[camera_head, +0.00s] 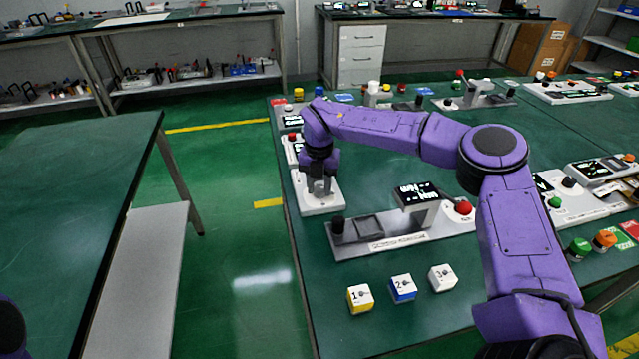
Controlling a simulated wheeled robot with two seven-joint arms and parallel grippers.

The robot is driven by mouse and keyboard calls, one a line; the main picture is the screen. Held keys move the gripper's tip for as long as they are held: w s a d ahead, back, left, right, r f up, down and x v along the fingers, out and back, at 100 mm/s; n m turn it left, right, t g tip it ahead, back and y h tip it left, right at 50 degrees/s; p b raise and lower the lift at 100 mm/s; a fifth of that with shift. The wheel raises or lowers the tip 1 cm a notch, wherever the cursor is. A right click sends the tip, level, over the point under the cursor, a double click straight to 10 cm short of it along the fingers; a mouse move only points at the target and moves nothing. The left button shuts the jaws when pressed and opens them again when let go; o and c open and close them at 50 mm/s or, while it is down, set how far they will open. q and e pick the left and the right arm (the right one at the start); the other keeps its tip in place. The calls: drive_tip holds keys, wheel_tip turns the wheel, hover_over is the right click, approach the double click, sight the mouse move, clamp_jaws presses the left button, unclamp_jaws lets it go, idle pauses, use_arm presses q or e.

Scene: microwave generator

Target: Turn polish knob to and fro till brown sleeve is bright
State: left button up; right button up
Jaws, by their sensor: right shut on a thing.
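My right gripper (320,188) points down at the left edge of the green table, over a small white unit (322,207). It is shut on the polish knob of this unit, and its fingers hide the knob almost wholly. I cannot make out a brown sleeve or its brightness; the wrist and fingers cover much of the unit. My left gripper is out of view; only a dark and purple piece of my left arm shows at the lower left edge.
A grey station (395,240) with a black display (415,194) and red button (463,208) stands right of the gripper. Numbered cubes, yellow (360,299), blue (402,288) and white (442,278), lie in front. More units line the far table edge.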

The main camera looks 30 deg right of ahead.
sight(321, 188)
drive_tip(key=n+p, duration=0.2)
drive_tip(key=n, duration=0.3)
drive_tip(key=shift+r, duration=0.15)
drive_tip(key=n+p, duration=0.2)
drive_tip(key=n, duration=0.3)
drive_tip(key=shift+d, duration=0.1)
drive_tip(key=shift+n, duration=0.5)
drive_tip(key=o, duration=1)
drive_tip(key=shift+o, duration=0.2)
wheel_tip(321, 188, up, 10)
drive_tip(key=b, duration=0.1)
drive_tip(key=shift+r, duration=0.15)
